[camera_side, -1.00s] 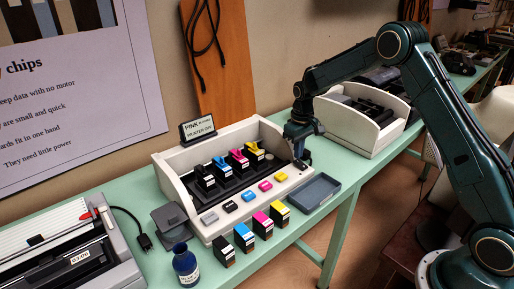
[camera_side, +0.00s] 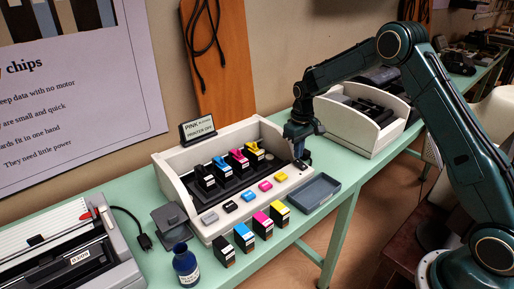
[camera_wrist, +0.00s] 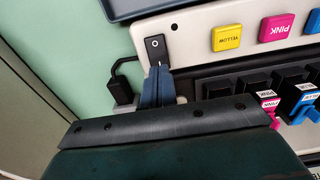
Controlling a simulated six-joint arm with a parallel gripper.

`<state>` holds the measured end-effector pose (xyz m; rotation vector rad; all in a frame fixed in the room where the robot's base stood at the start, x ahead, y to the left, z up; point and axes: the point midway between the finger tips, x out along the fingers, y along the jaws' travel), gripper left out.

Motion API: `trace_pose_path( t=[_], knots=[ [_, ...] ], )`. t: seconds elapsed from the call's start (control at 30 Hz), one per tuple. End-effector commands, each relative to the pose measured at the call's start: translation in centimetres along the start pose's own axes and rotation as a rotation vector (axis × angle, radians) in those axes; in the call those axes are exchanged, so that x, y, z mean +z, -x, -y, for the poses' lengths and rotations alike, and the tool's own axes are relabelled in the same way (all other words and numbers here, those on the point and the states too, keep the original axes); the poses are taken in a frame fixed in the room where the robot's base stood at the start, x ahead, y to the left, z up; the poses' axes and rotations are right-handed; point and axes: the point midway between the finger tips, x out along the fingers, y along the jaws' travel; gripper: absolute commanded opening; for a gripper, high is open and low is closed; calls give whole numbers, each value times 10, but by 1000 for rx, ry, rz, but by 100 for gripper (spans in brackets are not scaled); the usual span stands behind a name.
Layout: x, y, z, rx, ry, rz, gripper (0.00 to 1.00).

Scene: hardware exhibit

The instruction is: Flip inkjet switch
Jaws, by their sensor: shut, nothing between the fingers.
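The inkjet printer (camera_side: 193,203) is a cream open-topped case on the green table, with a sign reading "PRINTER OFF" (camera_side: 198,128) at its back. In the wrist view its black rocker switch (camera_wrist: 155,47) sits at the end of the cream front panel, with a white circle and a white line on it. My gripper (camera_wrist: 158,70) is shut and empty, its blue-grey fingertips over the line end of the switch. I cannot tell whether they touch it. In the side view my gripper (camera_side: 299,158) is at the printer's right end and hides the switch.
Coloured buttons, such as the yellow one (camera_wrist: 227,37), line the panel. Several cartridges stand in the printer and in front of it, such as the magenta one (camera_side: 261,223). A grey tray (camera_side: 314,194), an ink bottle (camera_side: 185,265) and a second cream case (camera_side: 372,141) are nearby.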

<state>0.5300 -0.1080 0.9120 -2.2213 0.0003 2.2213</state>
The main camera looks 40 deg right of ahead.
Motion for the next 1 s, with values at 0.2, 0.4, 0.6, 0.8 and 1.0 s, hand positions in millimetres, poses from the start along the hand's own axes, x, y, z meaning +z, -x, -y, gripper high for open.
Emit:
trace_pose_path(
  t=[0.2, 0.4, 0.6, 0.8, 1.0],
  knots=[
    [0, 0, 0, 0, 0, 0, 0],
    [0, 0, 0, 0, 0, 0, 0],
    [0, -2, 0, 0, 0, 0, 0],
    [0, -4, 0, 0, 0, 1, 0],
    [0, -6, 0, 0, 0, 0, 0]
  ],
)
